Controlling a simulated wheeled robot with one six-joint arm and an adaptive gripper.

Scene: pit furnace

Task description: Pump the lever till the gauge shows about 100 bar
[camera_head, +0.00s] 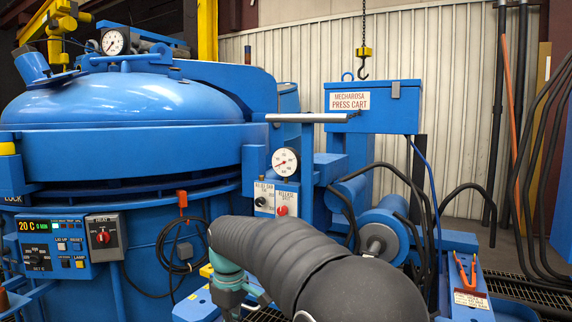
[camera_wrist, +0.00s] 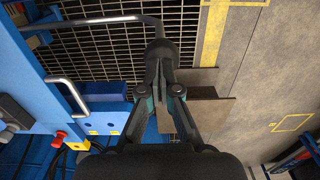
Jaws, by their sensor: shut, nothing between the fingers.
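The pump lever appears to be the pale horizontal bar (camera_head: 306,117) at the front of the blue press cart (camera_head: 372,108), in the head view. The round white cart gauge (camera_head: 286,161) sits below it; its red needle points to the lower left, and its numbers are too small to read. My gripper (camera_wrist: 160,48) is shut and empty in the wrist view, above floor grating. A bent silver bar (camera_wrist: 95,21) passes just beyond the fingertips; I cannot tell whether it is the lever or whether they touch.
The blue furnace (camera_head: 120,100) fills the left, with its own gauge (camera_head: 114,42). A relief valve and red knob (camera_head: 282,210) sit under the cart gauge. Another silver handle (camera_wrist: 68,97) lies left of my gripper. A crane hook (camera_head: 363,68) hangs behind the cart. Cables hang at right.

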